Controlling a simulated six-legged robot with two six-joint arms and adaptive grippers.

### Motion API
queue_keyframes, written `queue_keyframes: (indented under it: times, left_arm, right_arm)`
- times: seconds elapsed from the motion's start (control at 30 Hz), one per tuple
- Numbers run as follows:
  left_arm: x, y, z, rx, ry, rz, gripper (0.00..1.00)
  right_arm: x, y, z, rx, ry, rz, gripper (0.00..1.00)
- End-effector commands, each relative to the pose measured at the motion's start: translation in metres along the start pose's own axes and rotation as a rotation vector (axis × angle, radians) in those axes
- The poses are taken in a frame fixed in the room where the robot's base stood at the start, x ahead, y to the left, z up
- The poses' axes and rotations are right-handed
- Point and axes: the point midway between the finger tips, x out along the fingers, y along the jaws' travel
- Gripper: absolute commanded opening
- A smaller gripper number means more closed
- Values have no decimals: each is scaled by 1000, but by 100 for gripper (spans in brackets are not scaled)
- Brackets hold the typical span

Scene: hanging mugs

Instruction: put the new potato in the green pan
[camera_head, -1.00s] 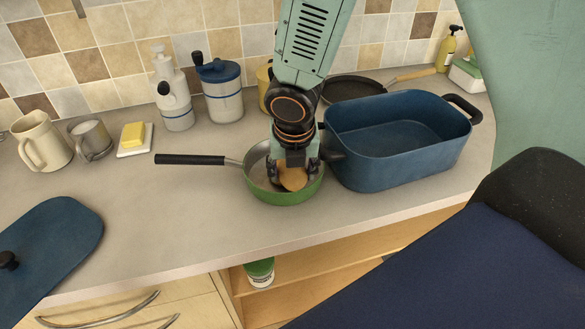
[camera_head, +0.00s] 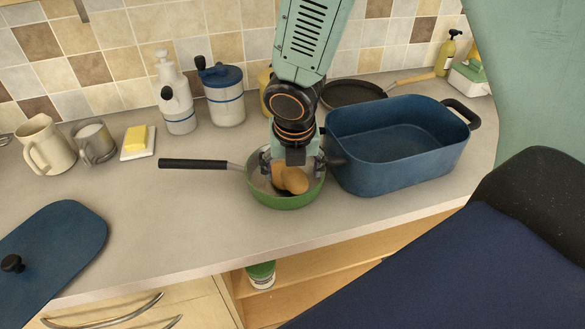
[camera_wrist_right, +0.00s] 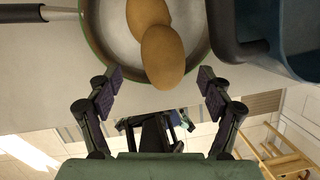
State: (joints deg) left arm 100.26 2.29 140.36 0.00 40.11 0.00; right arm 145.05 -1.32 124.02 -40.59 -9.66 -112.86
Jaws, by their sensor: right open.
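The green pan (camera_head: 285,201) stands on the counter with its black handle (camera_head: 192,163) pointing left. A brown potato (camera_head: 295,180) lies in it, resting against a second potato (camera_head: 278,172) partly behind it. Both show in the right wrist view, the nearer potato (camera_wrist_right: 162,57) overlapping the farther potato (camera_wrist_right: 147,14) and reaching over the pan rim (camera_wrist_right: 97,50) in the picture. My right gripper (camera_head: 292,166) is over the pan with its fingers spread wide on either side of the potatoes, apart from them. My left gripper is not in view.
A large blue roasting pot (camera_head: 400,165) stands close to the pan's right side. A frying pan (camera_head: 350,91) lies behind it. Canisters, mugs and a butter dish (camera_head: 137,153) line the back left. A blue lid (camera_head: 55,250) lies front left.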

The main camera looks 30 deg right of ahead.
Motion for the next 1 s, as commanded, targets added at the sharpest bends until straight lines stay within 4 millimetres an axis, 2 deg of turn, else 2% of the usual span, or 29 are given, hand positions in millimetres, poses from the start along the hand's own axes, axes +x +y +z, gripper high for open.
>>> queue_keyframes:
  times: [0.03,0.1,0.5,0.8,1.0]
  left_arm:
    - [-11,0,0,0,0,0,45]
    - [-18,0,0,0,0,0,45]
    - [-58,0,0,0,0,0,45]
    - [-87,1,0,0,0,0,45]
    - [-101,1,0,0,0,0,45]
  right_arm:
    - [-12,0,2,0,-1,0,80]
    - [-21,0,2,-1,-2,0,80]
    - [-65,0,2,-1,-1,0,80]
    - [-95,0,2,0,-1,0,80]
    - [-107,0,1,-1,0,-1,80]
